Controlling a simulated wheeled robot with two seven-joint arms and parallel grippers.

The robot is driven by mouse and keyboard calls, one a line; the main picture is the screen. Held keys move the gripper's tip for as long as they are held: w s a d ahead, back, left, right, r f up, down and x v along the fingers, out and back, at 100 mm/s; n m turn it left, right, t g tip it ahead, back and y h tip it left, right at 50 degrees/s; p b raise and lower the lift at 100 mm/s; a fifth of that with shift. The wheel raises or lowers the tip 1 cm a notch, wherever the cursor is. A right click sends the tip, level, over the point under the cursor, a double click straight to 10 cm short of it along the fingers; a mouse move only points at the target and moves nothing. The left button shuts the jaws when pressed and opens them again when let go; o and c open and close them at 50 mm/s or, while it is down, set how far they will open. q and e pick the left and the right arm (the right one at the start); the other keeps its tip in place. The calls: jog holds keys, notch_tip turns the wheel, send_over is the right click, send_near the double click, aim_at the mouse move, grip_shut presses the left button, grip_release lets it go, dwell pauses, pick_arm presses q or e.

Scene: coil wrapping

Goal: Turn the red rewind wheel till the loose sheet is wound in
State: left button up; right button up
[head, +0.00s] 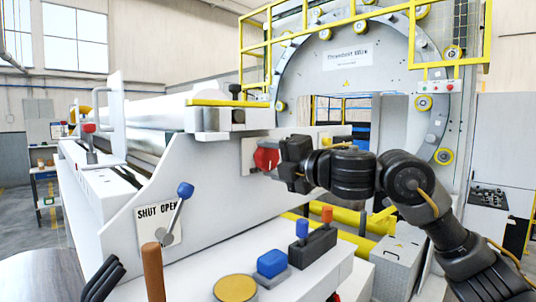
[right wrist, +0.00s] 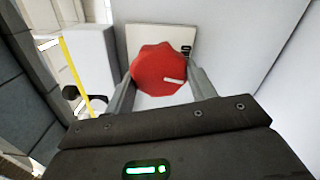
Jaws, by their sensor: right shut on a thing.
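The red rewind wheel (head: 265,158) is a lobed knob on a pale plate on the side of the white machine. In the right wrist view the wheel (right wrist: 160,70) sits between the two fingers, with a short white mark low on its right side. My right gripper (head: 279,161) reaches the wheel from the right; in the right wrist view my right gripper (right wrist: 160,88) is shut on it, a finger on each side. A white roll of sheet (head: 145,112) lies along the machine's top; I cannot make out a loose end. My left gripper is not in view.
A blue-knobbed lever (head: 178,210) stands on a SHUT/OPEN plate. In front are a yellow round button (head: 235,288), a blue button (head: 271,264) and small blue and orange levers. A large ring machine (head: 345,57) with yellow rails stands behind.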

jog(key=m, duration=0.4)
jog(key=shift+d+r+m, duration=0.15)
jog(key=shift+r+m, duration=0.1)
jog(key=shift+m, duration=0.15)
jog(key=m+p, duration=0.1)
jog(key=m, duration=0.3)
jog(key=shift+f, duration=0.1)
jog(key=shift+m, duration=0.3)
jog(key=shift+f, duration=0.15)
jog(key=o, duration=0.8)
jog(key=shift+d, duration=0.15)
jog(key=shift+o, duration=0.9)
jog(key=shift+s+d, duration=0.1)
jog(key=shift+d, duration=0.25)
